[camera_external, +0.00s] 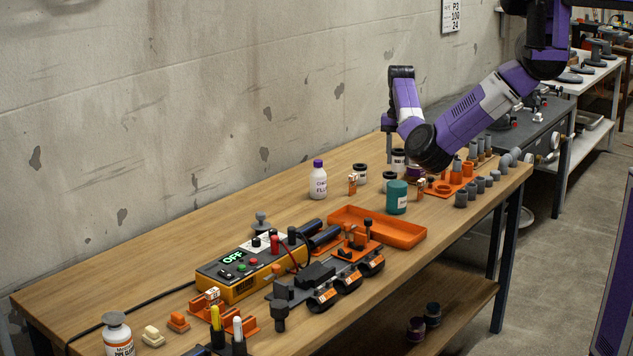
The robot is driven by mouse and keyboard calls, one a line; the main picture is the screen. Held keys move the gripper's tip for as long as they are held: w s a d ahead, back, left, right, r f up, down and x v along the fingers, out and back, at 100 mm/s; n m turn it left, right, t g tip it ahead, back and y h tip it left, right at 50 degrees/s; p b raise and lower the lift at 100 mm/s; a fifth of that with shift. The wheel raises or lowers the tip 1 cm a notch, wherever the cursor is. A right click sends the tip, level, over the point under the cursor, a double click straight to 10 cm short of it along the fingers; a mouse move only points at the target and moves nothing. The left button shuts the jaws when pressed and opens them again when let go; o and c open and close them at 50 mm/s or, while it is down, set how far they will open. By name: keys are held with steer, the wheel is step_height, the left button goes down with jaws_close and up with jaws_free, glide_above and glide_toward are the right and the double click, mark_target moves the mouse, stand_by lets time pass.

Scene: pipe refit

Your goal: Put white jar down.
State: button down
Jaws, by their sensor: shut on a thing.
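My gripper (391,150) points down over the far part of the wooden table, beyond the teal jar. It is shut on a white jar (398,163) with a dark lid. The jar is partly covered by my arm, and I cannot tell whether its base touches the table.
A teal jar (396,200) and an orange tray (400,235) stand nearer. A white bottle with a purple cap (318,182) is left. Grey pipe fittings (475,189) and an orange rack (441,188) are right. Bare wood (260,205) lies left of the bottle.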

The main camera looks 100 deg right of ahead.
mark_target(398, 169)
steer(key=shift+f, duration=2.05)
steer(key=shift+f, duration=0.1)
steer(key=c, duration=0.8)
jaws_free()
steer(key=shift+c, duration=0.2)
step_height(398, 169, up, 12)
steer(key=p, duration=0.1)
